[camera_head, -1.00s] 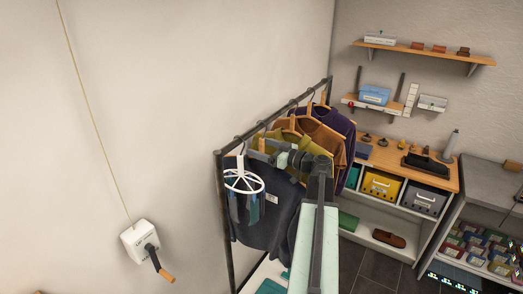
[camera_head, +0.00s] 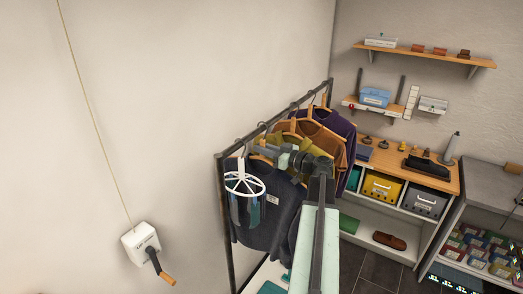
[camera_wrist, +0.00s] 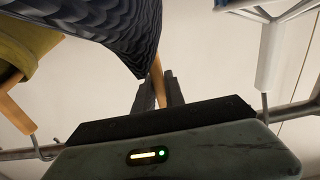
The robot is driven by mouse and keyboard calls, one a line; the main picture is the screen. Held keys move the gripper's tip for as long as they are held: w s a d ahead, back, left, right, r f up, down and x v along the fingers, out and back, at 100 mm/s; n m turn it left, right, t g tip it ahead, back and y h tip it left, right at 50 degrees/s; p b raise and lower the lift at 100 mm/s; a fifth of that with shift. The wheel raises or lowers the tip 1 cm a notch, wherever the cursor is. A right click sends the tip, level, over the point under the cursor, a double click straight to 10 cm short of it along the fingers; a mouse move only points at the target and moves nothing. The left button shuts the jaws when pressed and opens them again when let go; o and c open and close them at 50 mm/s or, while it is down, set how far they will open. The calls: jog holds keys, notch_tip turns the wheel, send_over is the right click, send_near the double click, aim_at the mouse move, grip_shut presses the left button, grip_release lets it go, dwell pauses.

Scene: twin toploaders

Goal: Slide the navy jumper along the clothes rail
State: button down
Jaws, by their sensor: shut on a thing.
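The navy jumper (camera_head: 268,228) hangs near the close end of the dark clothes rail (camera_head: 278,121) in the head view, just behind a white round hanger with clips. In the wrist view its dark ribbed cloth (camera_wrist: 100,30) fills the upper left. My gripper (camera_wrist: 160,90) is shut on the wooden hanger (camera_wrist: 157,78) beside the jumper's edge. In the head view my gripper (camera_head: 262,150) is at hanger height, partly hidden among the garments.
A mustard garment (camera_head: 285,150), a brown one (camera_head: 325,135) and a purple one (camera_head: 340,122) hang farther along the rail. The white round hanger (camera_head: 243,183) is at the near end. A crank box (camera_head: 140,243) is on the left wall.

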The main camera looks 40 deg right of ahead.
jog(key=d, duration=0.2)
jog(key=w+d, duration=0.1)
jog(key=d, duration=0.2)
jog(key=shift+w+d, duration=0.2)
jog(key=shift+d, duration=0.1)
dwell(0.5)
jog(key=shift+f, duration=0.2)
dwell(0.4)
jog(key=c, duration=1.3)
grip_release()
jog(key=v, duration=0.8)
jog(key=shift+a, duration=0.1)
